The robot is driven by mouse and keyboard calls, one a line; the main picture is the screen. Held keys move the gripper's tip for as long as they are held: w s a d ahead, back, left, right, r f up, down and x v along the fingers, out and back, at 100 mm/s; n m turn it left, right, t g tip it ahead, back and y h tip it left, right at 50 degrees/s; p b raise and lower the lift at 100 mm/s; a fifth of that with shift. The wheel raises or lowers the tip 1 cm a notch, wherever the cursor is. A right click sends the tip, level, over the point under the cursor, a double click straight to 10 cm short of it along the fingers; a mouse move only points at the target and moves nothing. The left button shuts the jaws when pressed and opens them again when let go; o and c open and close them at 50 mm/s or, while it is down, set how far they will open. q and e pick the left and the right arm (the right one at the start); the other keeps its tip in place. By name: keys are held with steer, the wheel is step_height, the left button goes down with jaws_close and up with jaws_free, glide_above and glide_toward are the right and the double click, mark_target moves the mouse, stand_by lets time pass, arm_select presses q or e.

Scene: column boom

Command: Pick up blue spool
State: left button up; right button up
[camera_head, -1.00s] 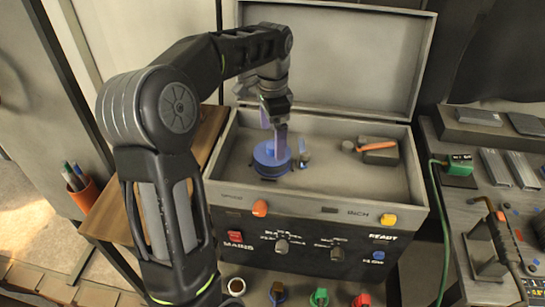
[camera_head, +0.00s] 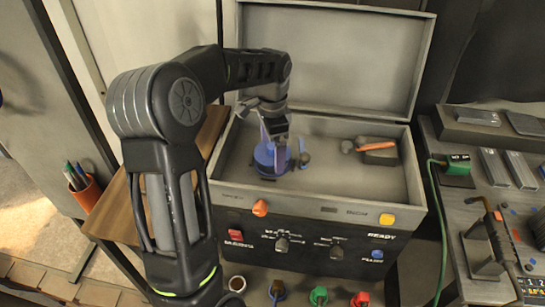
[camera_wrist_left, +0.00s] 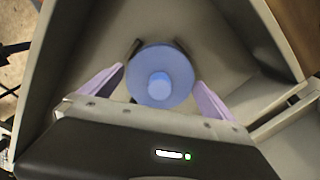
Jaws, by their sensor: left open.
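The blue spool (camera_head: 268,168) stands in the left part of the open grey case (camera_head: 330,122). It also shows in the left wrist view (camera_wrist_left: 160,78) from above, as a round disc with a lighter hub at its middle. My left gripper (camera_head: 276,142) is over the spool, pointing down, with its lilac fingers spread. In the left wrist view the left gripper (camera_wrist_left: 158,92) is open, with one finger on each side of the spool and gaps between. The fingers partly hide the spool in the head view. My right gripper is not in view.
A hammer-like tool with an orange handle (camera_head: 372,144) lies in the case's right part. A small grey item (camera_head: 304,158) stands just right of the spool. The case's raised lid (camera_head: 330,60) is behind. A bench (camera_head: 520,190) with tools is at right.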

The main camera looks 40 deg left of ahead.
mark_target(273, 145)
arm_select(q)
steer(key=shift+c, duration=0.3)
steer(key=c, duration=1.7)
steer(key=shift+w+r, duration=0.1)
steer(key=shift+c, duration=0.3)
step_height(273, 145, up, 10)
